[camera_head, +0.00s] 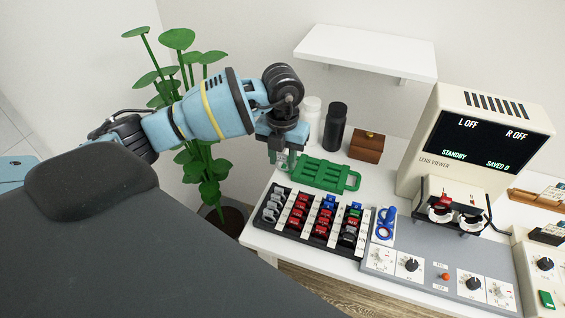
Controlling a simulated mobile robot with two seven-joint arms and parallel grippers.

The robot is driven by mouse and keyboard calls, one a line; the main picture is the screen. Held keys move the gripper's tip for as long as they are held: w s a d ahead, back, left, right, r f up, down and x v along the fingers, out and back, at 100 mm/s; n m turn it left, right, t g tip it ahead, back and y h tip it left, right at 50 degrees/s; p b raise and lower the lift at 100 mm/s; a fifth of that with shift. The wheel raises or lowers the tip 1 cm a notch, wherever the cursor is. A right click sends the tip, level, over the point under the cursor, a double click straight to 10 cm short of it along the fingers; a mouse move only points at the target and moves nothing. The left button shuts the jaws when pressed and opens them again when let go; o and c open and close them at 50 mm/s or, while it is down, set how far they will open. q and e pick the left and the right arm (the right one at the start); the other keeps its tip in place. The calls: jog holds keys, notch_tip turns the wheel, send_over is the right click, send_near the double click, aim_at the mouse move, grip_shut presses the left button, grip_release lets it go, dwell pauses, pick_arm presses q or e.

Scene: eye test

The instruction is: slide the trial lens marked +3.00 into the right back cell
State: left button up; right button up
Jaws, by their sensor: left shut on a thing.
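My left gripper (282,162) comes down at the left end of a flat green slotted tray (345,181). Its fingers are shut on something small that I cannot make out. The lens viewer (421,135) stands at the right, its screen reading "L OFF", "R OFF", "STANDBY" and "SAVED 0". On its front is a holder with two round cells; a red-tabbed piece (445,201) is at the left one, and the right cell (473,222) shows a dark ring. I cannot tell front from back cells. No +3.00 marking is readable. My right gripper is out of view.
A black rack (291,238) of red, blue, black and grey lens pieces lies near the table's front edge. Beside it is a blue ringed tool (384,226). A grey panel with knobs (436,275) lies in front of the viewer. Bottles (335,127) and a brown box (367,147) stand behind.

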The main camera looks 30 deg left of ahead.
aim_at(287, 165)
pick_arm(q)
jog(key=m, duration=0.1)
jog(key=d+m, duration=0.1)
jog(key=m, duration=0.1)
jog(key=s+m, duration=0.1)
jog(key=m, duration=0.1)
jog(key=shift+d+r, duration=0.25)
jog(key=shift+d, duration=0.05)
jog(key=m, duration=0.2)
jog(key=s+d+m, duration=0.1)
jog(key=m, duration=0.2)
jog(key=shift+s+r, duration=0.1)
jog(key=shift+r, duration=0.05)
jog(key=s+d+r+m, duration=0.1)
jog(key=s+d+m, duration=0.2)
jog(key=m, duration=1.1)
jog(key=s+d+m, duration=0.3)
jog(key=s+m, duration=0.2)
jog(key=m, duration=0.9)
jog(key=shift+s+r+m, duration=0.15)
jog(key=shift+r+m, duration=0.15)
jog(key=shift+r, duration=0.05)
